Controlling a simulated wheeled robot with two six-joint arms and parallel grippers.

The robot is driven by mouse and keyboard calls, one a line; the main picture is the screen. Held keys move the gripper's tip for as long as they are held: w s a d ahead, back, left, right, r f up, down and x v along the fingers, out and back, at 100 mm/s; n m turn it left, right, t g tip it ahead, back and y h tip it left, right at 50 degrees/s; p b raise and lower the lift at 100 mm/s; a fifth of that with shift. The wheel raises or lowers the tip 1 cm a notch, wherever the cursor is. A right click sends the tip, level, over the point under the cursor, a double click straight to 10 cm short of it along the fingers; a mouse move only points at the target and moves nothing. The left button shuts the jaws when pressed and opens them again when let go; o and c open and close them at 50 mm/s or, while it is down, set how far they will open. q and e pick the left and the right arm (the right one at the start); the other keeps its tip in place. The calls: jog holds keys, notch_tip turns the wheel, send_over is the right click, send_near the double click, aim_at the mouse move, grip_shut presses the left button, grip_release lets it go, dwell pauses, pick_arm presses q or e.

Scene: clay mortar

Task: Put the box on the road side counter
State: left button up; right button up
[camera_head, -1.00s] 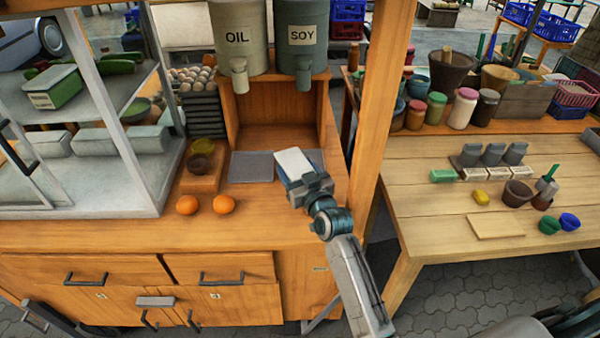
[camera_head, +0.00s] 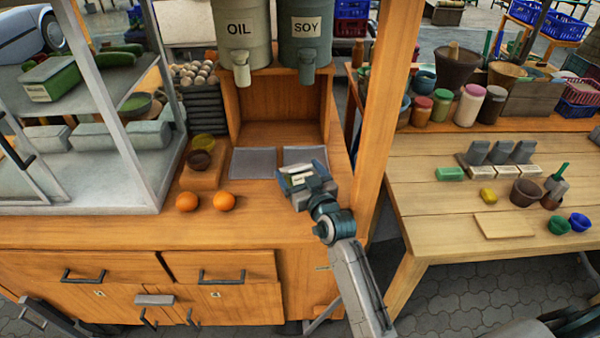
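My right gripper (camera_head: 308,192) is over the front right of the orange wooden counter (camera_head: 120,232), its arm coming up from the bottom. It appears shut on a small box (camera_head: 298,177) with a pale labelled face and dark green-blue edges. The box is tilted, and the gripper hides part of it. I cannot tell whether the box touches the counter. Behind it lie two flat grey mats, a left one (camera_head: 253,163) and a right one (camera_head: 308,156). My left gripper is not in view.
Oil (camera_head: 240,38) and soy (camera_head: 305,38) dispensers stand above the counter's open niche. Two oranges (camera_head: 205,202) and a wooden block with bowls (camera_head: 201,172) are to the left. A wooden post (camera_head: 385,110) rises to the right, before a table (camera_head: 440,215) with jars and bowls.

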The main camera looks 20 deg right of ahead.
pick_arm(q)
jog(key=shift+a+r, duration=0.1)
pick_arm(e)
jog(key=shift+r, duration=0.1)
jog(key=shift+r+p, duration=0.3)
jog(key=shift+p, duration=0.1)
pick_arm(q)
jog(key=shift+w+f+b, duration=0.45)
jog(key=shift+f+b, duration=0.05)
jog(key=shift+b, duration=0.45)
pick_arm(e)
jog(key=s, duration=0.7)
jog(key=shift+s+d, duration=0.2)
jog(key=shift+d, duration=0.25)
